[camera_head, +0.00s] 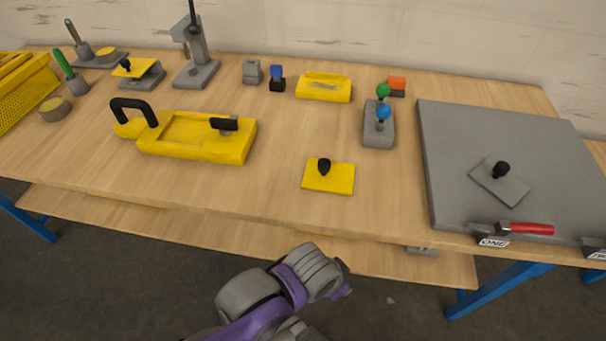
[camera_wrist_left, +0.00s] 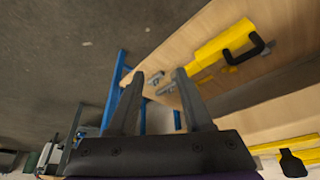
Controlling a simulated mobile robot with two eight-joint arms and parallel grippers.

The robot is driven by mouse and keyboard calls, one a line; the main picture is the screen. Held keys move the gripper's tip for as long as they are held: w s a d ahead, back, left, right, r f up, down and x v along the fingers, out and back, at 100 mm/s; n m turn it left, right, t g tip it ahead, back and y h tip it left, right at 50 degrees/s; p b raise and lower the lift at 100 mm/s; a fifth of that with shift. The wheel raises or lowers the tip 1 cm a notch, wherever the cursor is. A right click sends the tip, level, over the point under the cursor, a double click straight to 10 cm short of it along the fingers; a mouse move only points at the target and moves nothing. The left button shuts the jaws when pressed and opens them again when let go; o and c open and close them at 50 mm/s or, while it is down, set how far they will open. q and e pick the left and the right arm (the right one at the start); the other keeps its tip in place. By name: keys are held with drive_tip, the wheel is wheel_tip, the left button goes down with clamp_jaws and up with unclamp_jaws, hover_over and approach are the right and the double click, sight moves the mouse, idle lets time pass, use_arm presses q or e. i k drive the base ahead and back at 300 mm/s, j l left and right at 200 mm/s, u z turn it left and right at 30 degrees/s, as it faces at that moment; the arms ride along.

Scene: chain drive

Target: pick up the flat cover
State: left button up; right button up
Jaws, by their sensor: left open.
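A flat yellow plate with a black knob (camera_head: 340,182) lies on the wooden table near its front edge, in the middle of the head view. A flat grey plate with a black knob (camera_head: 510,190) lies on the grey mat at right. Which of these is the flat cover, the pictures do not settle. In the left wrist view my left gripper (camera_wrist_left: 159,74) is open, with nothing between its fingers, apart from both plates. In the head view only a grey and purple arm part shows below the table edge. My right gripper is not in view.
A yellow housing (camera_head: 190,143) with black handles stands left of the yellow plate. A grey block with green and blue knobs (camera_head: 377,136) stands behind it. A red-handled tool (camera_head: 525,228) lies on the grey mat (camera_head: 465,135). Table around the yellow plate is clear.

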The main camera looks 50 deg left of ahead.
sight(322, 174)
drive_tip(key=i+j+u, duration=0.1)
drive_tip(key=u, duration=0.35)
drive_tip(key=i+j+u, duration=0.1)
drive_tip(key=j+u, duration=0.15)
drive_tip(key=u, duration=0.2)
drive_tip(key=i+j+u, duration=0.1)
drive_tip(key=u, duration=0.4)
drive_tip(key=k+l, duration=0.1)
drive_tip(key=l, duration=0.2)
drive_tip(key=k+l, duration=0.15)
drive_tip(key=l, duration=0.15)
drive_tip(key=k+l, duration=0.1)
drive_tip(key=l, duration=0.2)
drive_tip(key=i+j, duration=0.2)
drive_tip(key=i+j+u, duration=0.05)
